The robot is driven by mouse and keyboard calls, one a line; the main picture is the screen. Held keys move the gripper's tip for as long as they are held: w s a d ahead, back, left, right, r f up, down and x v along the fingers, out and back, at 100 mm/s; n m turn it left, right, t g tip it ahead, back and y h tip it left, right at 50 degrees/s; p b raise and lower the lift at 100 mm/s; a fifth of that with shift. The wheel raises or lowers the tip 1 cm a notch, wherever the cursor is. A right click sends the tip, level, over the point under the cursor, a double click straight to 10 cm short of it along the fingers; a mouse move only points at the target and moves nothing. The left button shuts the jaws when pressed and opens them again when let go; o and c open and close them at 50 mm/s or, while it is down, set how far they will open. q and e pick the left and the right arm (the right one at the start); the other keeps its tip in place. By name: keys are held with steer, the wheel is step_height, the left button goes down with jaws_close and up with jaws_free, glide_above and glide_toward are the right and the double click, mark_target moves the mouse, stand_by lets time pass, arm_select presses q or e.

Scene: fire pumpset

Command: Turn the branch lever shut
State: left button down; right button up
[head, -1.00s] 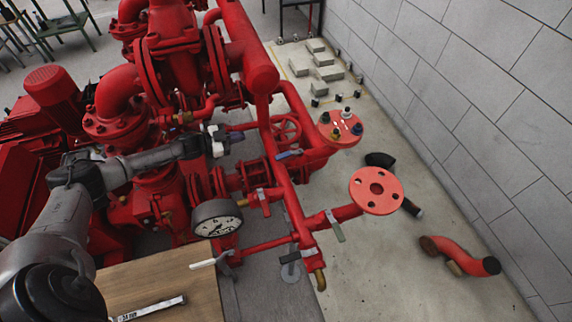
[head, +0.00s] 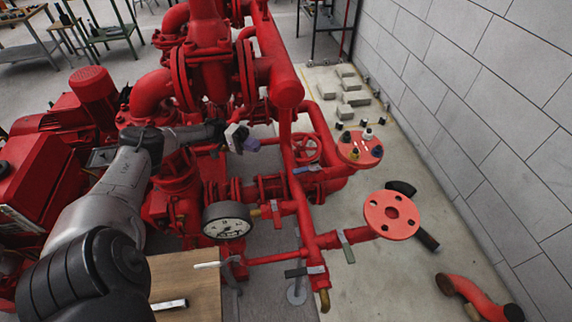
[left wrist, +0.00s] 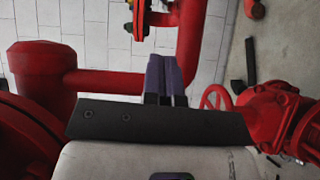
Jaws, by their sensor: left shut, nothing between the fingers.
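Several small levers sit on the red pipework in the head view: a grey-green one (head: 346,247), a dark one (head: 304,271), a blue one (head: 304,169) and a grey one (head: 276,211). I cannot tell which is the branch lever. My left gripper (head: 246,140) is over the pipework, up and left of these levers and apart from them. Its purple fingers (left wrist: 165,75) are shut and empty in the left wrist view. No lever shows clearly in that view. My right gripper is not in view.
A pressure gauge (head: 227,221) stands below my left gripper. A red handwheel (head: 306,149) is to its right. Red flanges (head: 391,215) rise over the concrete floor at right. A wooden tabletop (head: 190,278) is at the bottom. A block wall (head: 480,80) bounds the right side.

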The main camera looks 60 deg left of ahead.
arm_select(q)
glide_toward(307, 169)
steer(key=w, duration=0.2)
steer(key=d, duration=0.1)
steer(key=s+d+n, duration=0.1)
steer(key=d, duration=0.1)
steer(key=shift+s+d+f+p, duration=0.15)
steer(key=shift+d+p, duration=0.1)
steer(key=shift+p, duration=0.1)
stand_by(0.4)
